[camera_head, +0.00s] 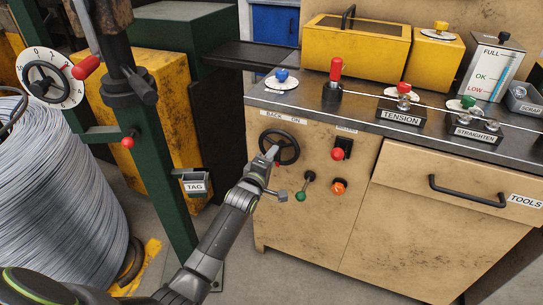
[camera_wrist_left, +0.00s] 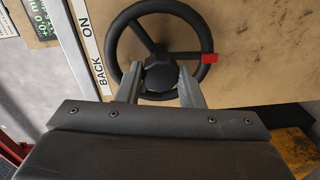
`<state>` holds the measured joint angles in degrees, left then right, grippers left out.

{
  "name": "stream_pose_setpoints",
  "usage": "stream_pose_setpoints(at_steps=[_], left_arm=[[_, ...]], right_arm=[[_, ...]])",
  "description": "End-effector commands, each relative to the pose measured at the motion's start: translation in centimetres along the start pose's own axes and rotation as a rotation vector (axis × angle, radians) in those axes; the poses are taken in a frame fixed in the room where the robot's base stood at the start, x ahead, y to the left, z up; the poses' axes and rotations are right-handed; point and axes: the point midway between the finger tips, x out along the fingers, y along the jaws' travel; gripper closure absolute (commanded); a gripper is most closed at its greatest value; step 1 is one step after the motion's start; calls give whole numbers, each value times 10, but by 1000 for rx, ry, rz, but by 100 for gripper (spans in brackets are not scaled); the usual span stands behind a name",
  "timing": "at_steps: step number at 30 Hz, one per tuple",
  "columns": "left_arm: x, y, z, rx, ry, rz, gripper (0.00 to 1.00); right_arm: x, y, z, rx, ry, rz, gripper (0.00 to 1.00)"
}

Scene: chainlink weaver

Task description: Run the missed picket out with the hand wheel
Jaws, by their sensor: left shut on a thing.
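The black hand wheel (camera_head: 291,141) is on the tan cabinet front, under a label reading BACK and ON. It fills the upper middle of the left wrist view (camera_wrist_left: 122,32), with a red mark (camera_wrist_left: 209,58) on the right side of its rim. My left gripper (camera_head: 269,157) is at the wheel, its fingers on either side of the round hub (camera_wrist_left: 160,78) in the left wrist view and shut on it. No picket can be made out in either view. My right gripper is not in view.
A red button (camera_head: 338,153), a green-knobbed lever (camera_head: 304,187) and an orange knob (camera_head: 339,187) sit close right of the wheel. A wire crosses the bench top through the TENSION (camera_head: 401,119) and STRAIGHTEN blocks. A green post and wire coil (camera_head: 60,190) stand left.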

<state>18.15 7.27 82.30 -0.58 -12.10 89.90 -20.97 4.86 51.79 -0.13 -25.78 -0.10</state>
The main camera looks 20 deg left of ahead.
Motion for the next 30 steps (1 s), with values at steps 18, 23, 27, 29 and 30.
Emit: stream_pose_setpoints(at_steps=[18,23,27,29,30], left_arm=[[0,-1,0,-161,-5,0,100],[0,-1,0,-161,-5,-1,100],[0,-1,0,-160,-5,-1,64],[0,-1,0,-160,-5,-1,56],[0,-1,0,-160,-5,-1,50]], right_arm=[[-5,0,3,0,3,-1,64],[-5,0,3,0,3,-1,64],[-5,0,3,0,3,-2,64],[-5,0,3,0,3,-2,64],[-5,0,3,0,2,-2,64]])
